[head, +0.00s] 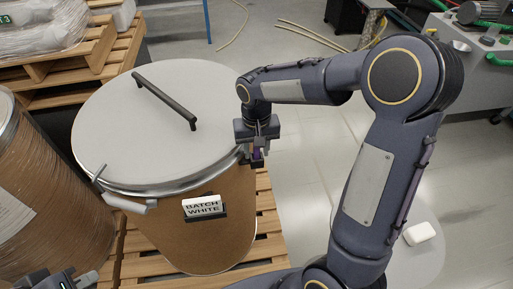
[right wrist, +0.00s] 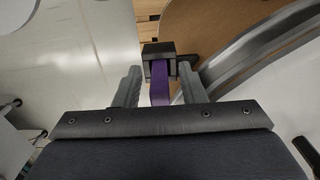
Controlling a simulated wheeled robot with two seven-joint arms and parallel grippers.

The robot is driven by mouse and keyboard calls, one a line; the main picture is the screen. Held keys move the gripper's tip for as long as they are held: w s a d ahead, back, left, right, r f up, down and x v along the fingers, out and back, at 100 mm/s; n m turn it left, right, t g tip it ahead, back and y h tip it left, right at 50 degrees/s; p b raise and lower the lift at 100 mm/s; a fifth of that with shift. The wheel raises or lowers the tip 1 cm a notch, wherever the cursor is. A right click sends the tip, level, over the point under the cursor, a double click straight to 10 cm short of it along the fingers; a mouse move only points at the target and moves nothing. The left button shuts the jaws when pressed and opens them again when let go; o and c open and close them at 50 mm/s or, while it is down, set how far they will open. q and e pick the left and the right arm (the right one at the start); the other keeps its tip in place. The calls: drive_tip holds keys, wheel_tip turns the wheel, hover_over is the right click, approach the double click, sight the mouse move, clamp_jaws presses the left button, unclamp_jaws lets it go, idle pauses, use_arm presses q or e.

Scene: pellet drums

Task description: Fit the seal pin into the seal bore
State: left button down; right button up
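My right gripper (head: 258,160) is at the right side of the drum's rim, pointing down. In the right wrist view its two grey fingers (right wrist: 160,80) stand on either side of a dark block with a purple strip, which I take to be the seal pin (right wrist: 160,88). The fingertips appear to press on the block's sides. A small dark bracket (right wrist: 188,61) on the drum's ring lies right beside the block; I cannot tell whether they touch. The seal bore itself is not discernible. My left gripper (head: 75,280) shows only partly at the lower left edge, apart from the drum.
The brown drum (head: 175,235) has a pale lid (head: 110,125) with a dark bar handle (head: 165,100), a light clamp lever (head: 128,204) and a "BATCH WHITE" label (head: 203,206). It stands on a wooden pallet (head: 268,225). A wrapped drum (head: 45,205) stands close on the left.

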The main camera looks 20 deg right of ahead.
drive_tip(key=shift+r, duration=0.1)
wheel_tip(320, 180, up, 11)
drive_tip(key=shift+r, duration=0.35)
drive_tip(key=shift+s+d+r, duration=0.1)
drive_tip(key=shift+s+r, duration=0.1)
drive_tip(key=shift+r, duration=0.05)
drive_tip(key=s+f+t+y, duration=0.2)
drive_tip(key=s, duration=0.8)
drive_tip(key=s+f+n+t+y, duration=0.1)
drive_tip(key=s+f+t, duration=0.2)
drive_tip(key=s, duration=0.7)
drive_tip(key=shift+s+a+t+y, duration=0.15)
drive_tip(key=shift+a+t+y, duration=0.15)
drive_tip(key=shift+a+y, duration=0.15)
